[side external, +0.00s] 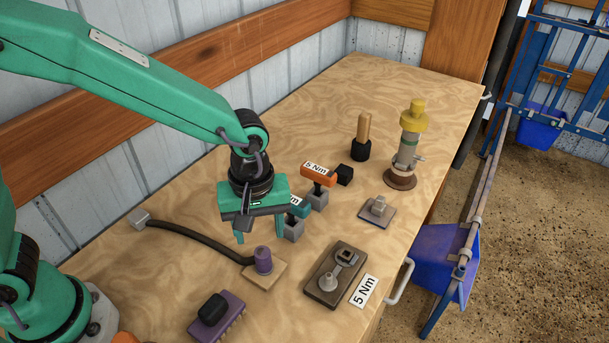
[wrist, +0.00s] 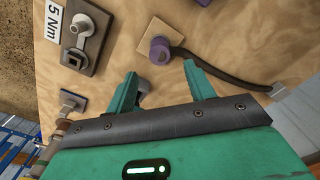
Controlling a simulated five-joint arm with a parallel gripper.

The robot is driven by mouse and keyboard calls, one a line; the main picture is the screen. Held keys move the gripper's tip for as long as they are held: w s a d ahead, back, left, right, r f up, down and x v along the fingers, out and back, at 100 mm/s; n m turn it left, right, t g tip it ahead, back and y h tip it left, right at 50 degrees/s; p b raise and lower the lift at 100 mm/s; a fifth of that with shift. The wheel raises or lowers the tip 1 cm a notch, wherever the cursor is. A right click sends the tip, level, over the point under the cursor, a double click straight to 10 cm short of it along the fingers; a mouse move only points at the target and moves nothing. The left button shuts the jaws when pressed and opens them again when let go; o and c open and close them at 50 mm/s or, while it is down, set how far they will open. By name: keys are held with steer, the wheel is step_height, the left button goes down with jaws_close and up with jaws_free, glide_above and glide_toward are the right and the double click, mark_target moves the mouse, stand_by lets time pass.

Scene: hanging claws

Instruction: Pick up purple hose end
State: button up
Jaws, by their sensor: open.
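The purple hose end (side external: 263,260) stands upright on a small wooden block on the bench, joined to a dark hose (side external: 200,238) that runs left to a grey block. My gripper (side external: 260,238) is above the bench, close to the hose end and a little behind it, with its fingers pointing down.
A dark plate with a fitting (side external: 335,275) and a 5 Nm label are right of the hose end. A purple brush (side external: 215,315) lies in front. Orange and teal 5 Nm tools (side external: 318,175) stand behind my gripper. A yellow-topped cylinder (side external: 409,140) stands farther back.

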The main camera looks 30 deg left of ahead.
mark_target(262, 251)
steer(key=shift+f, duration=0.1)
steer(key=shift+f, duration=1.2)
steer(key=shift+f, duration=0.1)
steer(key=shift+s+d+f, duration=0.1)
steer(key=shift+s+f, duration=0.05)
steer(key=shift+f, duration=2.35)
steer(key=c, duration=1)
steer(key=shift+r, duration=0.15)
steer(key=shift+c, duration=0.2)
